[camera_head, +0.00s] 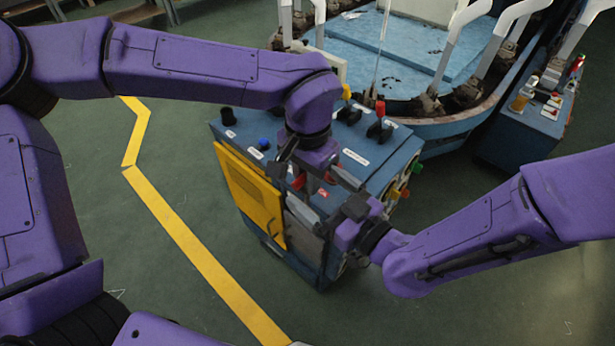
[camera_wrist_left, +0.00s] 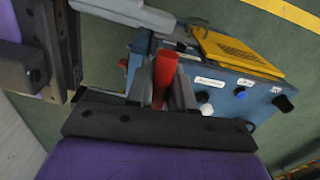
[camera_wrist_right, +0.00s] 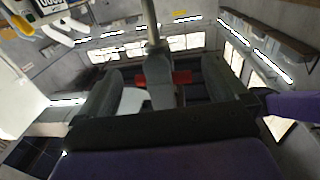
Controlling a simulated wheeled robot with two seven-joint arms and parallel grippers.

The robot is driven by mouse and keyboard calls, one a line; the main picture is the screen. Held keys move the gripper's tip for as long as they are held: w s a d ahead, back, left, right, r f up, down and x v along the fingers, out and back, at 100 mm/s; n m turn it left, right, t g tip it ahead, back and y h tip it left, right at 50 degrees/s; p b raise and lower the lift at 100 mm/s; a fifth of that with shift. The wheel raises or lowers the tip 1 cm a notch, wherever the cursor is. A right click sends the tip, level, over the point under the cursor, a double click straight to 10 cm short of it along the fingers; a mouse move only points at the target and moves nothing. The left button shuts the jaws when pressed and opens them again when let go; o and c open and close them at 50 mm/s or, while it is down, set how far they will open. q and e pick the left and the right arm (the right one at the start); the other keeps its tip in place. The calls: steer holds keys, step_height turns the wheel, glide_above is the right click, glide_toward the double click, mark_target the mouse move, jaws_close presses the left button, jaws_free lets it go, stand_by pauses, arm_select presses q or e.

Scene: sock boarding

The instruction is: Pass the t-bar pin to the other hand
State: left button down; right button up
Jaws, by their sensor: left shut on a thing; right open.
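The t-bar pin shows as a red bar between my left gripper's fingers in the left wrist view (camera_wrist_left: 165,75). In the head view, red parts of the pin (camera_head: 299,182) show beside that gripper. My left gripper (camera_head: 312,184) is shut on the pin and points down over the blue machine. My right gripper (camera_head: 322,193) is open and comes in from the right, its fingers close around the left gripper's tip. In the right wrist view, the red bar (camera_wrist_right: 168,78) lies crosswise between the open right fingers, partly behind a grey part. Whether the right fingers touch it cannot be told.
The blue machine (camera_head: 225,133) stands below both grippers, with a yellow panel (camera_head: 250,196) on its left side and knobs on top. A boat-shaped frame (camera_head: 440,133) with white arms stands behind. Green floor with a yellow line (camera_head: 190,240) is free at left.

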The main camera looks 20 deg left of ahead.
steer(key=x, duration=0.5)
steer(key=shift+w+a, duration=0.25)
steer(key=shift+a, duration=0.1)
steer(key=c, duration=1.7)
arm_select(q)
steer(key=c, duration=1)
jaws_free()
arm_select(e)
steer(key=shift+r, duration=0.1)
arm_select(q)
steer(key=shift+o, duration=0.5)
steer(key=shift+f, duration=0.1)
arm_select(e)
steer(key=shift+c, duration=0.4)
steer(key=shift+r, duration=0.1)
